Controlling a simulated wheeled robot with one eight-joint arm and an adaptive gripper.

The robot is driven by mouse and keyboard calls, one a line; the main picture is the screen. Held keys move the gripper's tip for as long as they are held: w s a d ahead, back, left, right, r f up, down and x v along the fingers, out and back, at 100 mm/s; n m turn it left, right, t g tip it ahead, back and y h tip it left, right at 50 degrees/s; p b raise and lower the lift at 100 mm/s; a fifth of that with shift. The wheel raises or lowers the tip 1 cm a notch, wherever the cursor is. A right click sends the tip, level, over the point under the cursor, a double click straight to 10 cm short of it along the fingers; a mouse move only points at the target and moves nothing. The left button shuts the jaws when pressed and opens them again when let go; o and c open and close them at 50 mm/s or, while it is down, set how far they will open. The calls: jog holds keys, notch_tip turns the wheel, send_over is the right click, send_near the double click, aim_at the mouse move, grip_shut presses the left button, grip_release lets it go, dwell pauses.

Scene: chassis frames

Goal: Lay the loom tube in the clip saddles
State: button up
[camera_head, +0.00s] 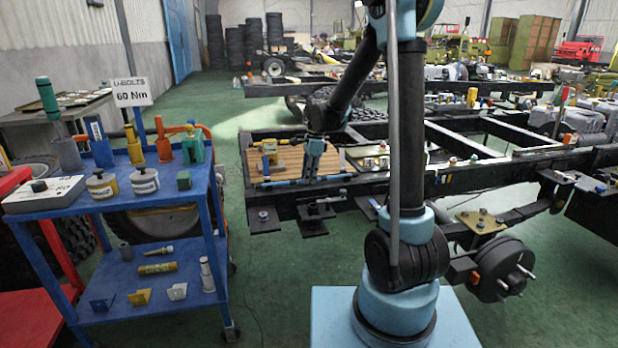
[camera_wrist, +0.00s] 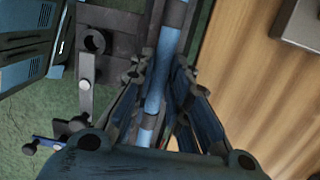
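The loom tube (camera_head: 290,183) is a long light-blue tube lying along the near side of the chassis rail, in front of a wooden board. In the wrist view the tube (camera_wrist: 166,55) runs from the top down between my fingers. My gripper (camera_head: 312,172) points down over the middle of the tube. In the wrist view my gripper (camera_wrist: 161,78) has its fingertips close against both sides of the tube, with little gap. The clip saddles cannot be made out clearly; my fingers hide part of the tube.
The wooden board (camera_head: 335,160) with parts on it lies beside the tube. Dark brackets (camera_head: 316,211) stick out from the rail's near side. A blue tool cart (camera_head: 128,310) stands at left. Green floor between cart and rail is free. A wheel hub (camera_head: 503,270) is at right.

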jog(key=o, duration=0.4)
notch_tip(320, 180, up, 12)
jog(key=d, duration=0.2)
jog(key=s+d+n+t, duration=0.1)
jog(key=s+d+n, duration=0.6)
jog(key=s+d, duration=0.65)
jog(key=s+d+f+n, duration=0.2)
jog(key=s+f, duration=0.1)
jog(key=s, duration=0.3)
jog(key=s+d+f+n+t+h, duration=0.1)
jog(key=s+d+f+n, duration=0.1)
jog(key=s, duration=0.4)
jog(key=s+d+f+n+t, duration=0.1)
jog(key=s+d+f+n, duration=0.1)
jog(key=s+f+n, duration=0.2)
jog(key=shift+s+f+h, duration=0.3)
jog(key=shift+s+f, duration=0.8)
jog(key=shift+f, duration=0.05)
